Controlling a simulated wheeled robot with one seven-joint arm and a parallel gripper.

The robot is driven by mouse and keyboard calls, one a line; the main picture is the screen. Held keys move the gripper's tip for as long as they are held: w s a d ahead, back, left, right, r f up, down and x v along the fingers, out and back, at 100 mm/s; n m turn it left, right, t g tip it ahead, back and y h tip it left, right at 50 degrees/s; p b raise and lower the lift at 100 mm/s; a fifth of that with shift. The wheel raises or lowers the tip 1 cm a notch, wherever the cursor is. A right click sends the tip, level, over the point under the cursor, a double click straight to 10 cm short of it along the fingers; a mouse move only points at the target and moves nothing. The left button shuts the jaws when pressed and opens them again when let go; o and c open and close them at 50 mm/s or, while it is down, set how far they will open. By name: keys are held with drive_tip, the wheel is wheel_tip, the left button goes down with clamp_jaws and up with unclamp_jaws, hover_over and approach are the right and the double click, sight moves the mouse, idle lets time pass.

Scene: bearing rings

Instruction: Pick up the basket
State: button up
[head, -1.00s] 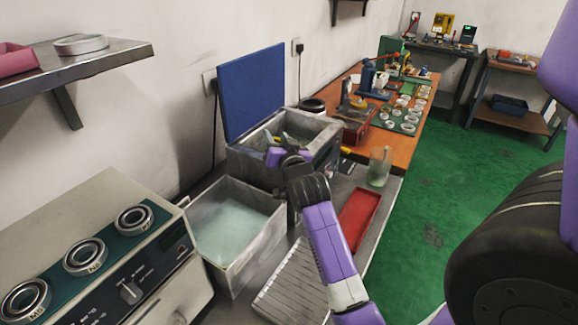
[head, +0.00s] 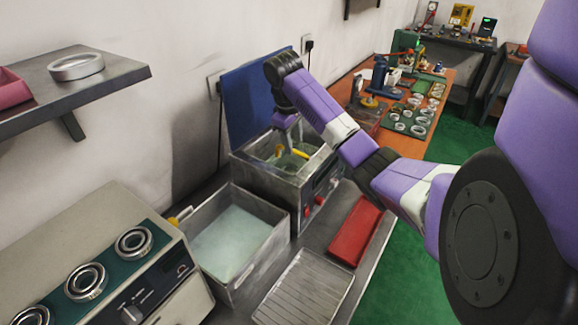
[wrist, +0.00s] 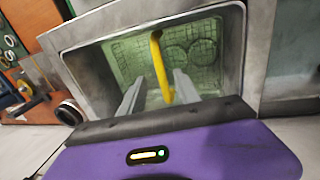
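The basket (wrist: 190,55) is a wire mesh basket inside the metal tank, with ring shapes visible in it and a yellow handle (wrist: 158,66). In the head view parts of the yellow handle (head: 300,153) show inside the open tank (head: 262,178); much of the basket is hidden by the tank wall. My gripper (wrist: 158,86) is above the tank, pointing down, with its two fingers apart. In the wrist view the handle appears between the fingers, with gaps on both sides; contact is not visible. In the head view my gripper (head: 291,136) hangs over the tank.
A second open metal tank (head: 235,228) with pale liquid stands nearer. A red tray (head: 356,232) and a ribbed metal tray (head: 303,289) lie on the bench. The blue lid (head: 243,95) stands upright behind the tank. A shelf (head: 105,80) juts out at upper left.

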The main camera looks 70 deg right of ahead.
wheel_tip(320, 180, down, 3)
drive_tip(key=shift+d+r+b, duration=0.1)
drive_tip(key=shift+b, duration=0.65)
drive_tip(key=shift+w+d+f+p, duration=0.1)
drive_tip(key=shift+d+f+p, duration=0.15)
drive_tip(key=shift+f, duration=0.55)
drive_tip(key=shift+s+d+f+p, duration=0.1)
drive_tip(key=shift+d+f+p, duration=0.15)
drive_tip(key=shift+f, duration=0.6)
drive_tip(key=shift+w+d+f+p, duration=0.15)
drive_tip(key=shift+f+p, duration=0.1)
drive_tip(key=shift+f, duration=0.55)
clamp_jaws()
drive_tip(key=shift+r, duration=0.15)
